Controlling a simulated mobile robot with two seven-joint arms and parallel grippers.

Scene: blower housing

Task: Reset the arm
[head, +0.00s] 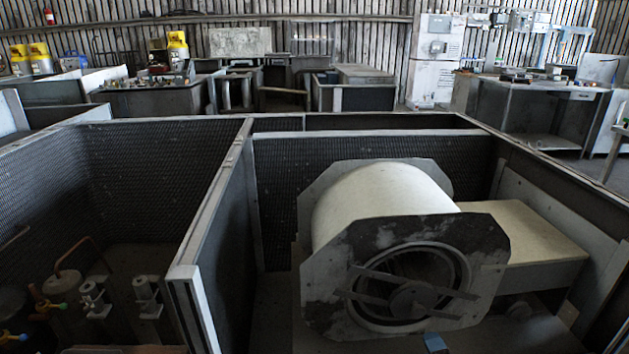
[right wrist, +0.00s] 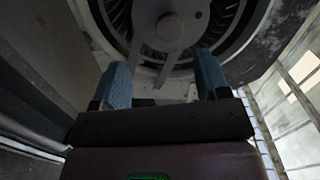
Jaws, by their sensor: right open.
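The blower housing (head: 385,195) stands in the right-hand bay in the head view, with a pale rounded drum and a worn front plate. Its round inlet (head: 410,285) has a hub and crossbars. In the right wrist view, the inlet's hub and struts (right wrist: 170,28) fill the top of the picture. My right gripper (right wrist: 164,78) is open and empty, its two blue fingers apart and pointing at the inlet. A small blue piece at the bottom of the head view looks like one of its fingertips. I cannot tell whether the fingers touch the housing. My left gripper is not in view.
A partition wall (head: 212,220) divides the bays. The left bay holds valves and pipe fittings (head: 95,295). A rectangular duct (head: 530,235) extends from the blower's right side towards the bay wall. Workbenches (head: 535,110) and yellow cylinders (head: 40,58) stand farther back.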

